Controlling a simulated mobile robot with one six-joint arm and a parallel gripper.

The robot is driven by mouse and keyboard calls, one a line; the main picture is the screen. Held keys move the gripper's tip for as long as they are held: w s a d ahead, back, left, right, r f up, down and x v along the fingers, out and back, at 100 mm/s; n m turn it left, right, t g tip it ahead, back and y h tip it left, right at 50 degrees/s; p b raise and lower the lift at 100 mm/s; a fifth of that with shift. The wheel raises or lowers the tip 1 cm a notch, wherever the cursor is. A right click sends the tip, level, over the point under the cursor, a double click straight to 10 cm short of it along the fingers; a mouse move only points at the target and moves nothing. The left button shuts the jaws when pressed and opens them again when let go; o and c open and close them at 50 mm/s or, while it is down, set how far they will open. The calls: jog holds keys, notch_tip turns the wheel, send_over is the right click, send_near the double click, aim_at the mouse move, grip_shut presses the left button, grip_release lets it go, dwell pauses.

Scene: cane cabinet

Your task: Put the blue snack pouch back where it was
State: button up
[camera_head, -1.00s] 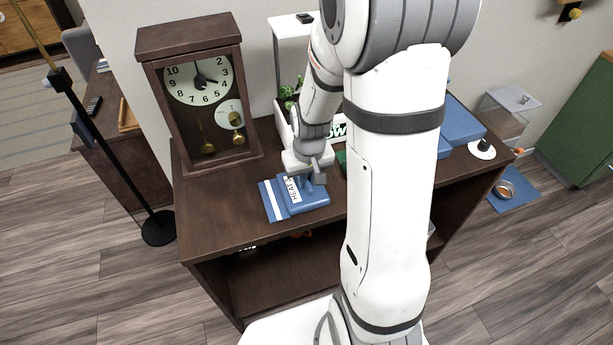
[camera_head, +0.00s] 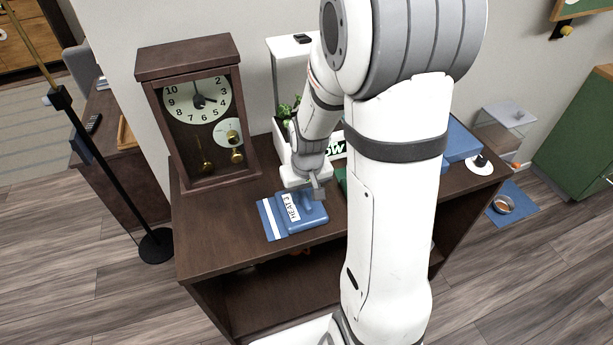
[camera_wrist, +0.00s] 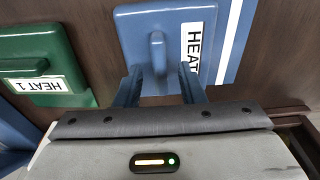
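A flat blue thing with a white stripe (camera_head: 268,219) lies on the dark cabinet top. I cannot tell if it is the snack pouch; no other pouch is clear. Against its right side, perhaps partly over it, sits a blue block with a handle and a white "HEAT" label (camera_head: 314,213). In the wrist view the block (camera_wrist: 137,31) is ahead of my fingers and the striped thing (camera_wrist: 238,30) shows at its right. My gripper (camera_wrist: 161,88) is open, its fingers apart on either side of the block's handle (camera_wrist: 157,50). It also shows in the head view (camera_head: 316,190).
A green "HEAT 1" block (camera_wrist: 35,55) lies left in the wrist view. A wooden clock (camera_head: 202,115) and a white planter (camera_head: 283,135) stand behind. A blue box (camera_head: 462,140) is at the right. The cabinet top (camera_head: 215,225) is bare front left. My arm hides its middle.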

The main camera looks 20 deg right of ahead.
notch_tip(320, 180, up, 11)
jog(key=s, duration=0.2)
jog(key=s+a+r, duration=0.1)
jog(key=s+r, duration=0.1)
jog(key=s, duration=0.4)
jog(key=s+a+r+t, duration=0.1)
jog(key=s+a+r, duration=0.1)
jog(key=s, duration=0.3)
jog(key=shift+s+r, duration=0.4)
jog(key=shift+r, duration=0.15)
jog(key=shift+a, duration=0.15)
